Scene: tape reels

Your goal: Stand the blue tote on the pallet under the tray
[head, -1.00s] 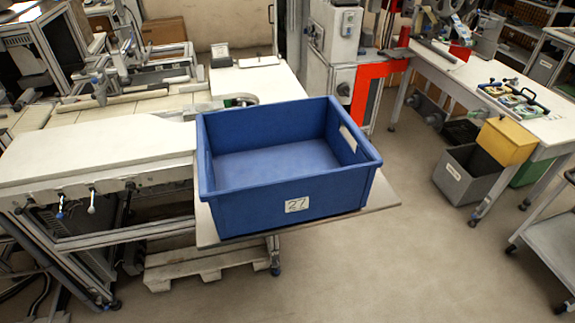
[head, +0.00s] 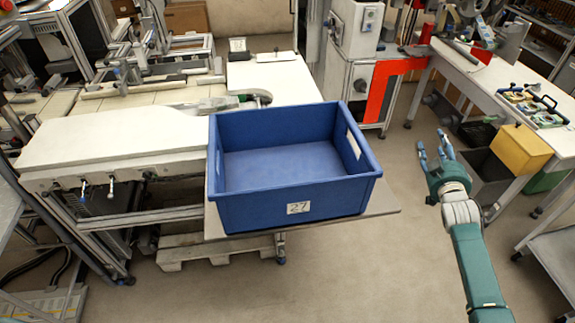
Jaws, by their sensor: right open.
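The blue tote (head: 265,207) stands upright and looks empty, with a white label "27" on its front wall and a hand slot in its right wall. It rests on the flat tray (head: 378,207) at the end of the white bench. The wooden pallet (head: 190,252) lies on the floor below the tray, partly hidden by the bench frame and tray. My right gripper (head: 434,155) is open and empty, to the right of the tote and apart from it. My left gripper is not in view.
A white bench (head: 110,140) with a metal frame stands at the left. The floor in front of the tray is clear.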

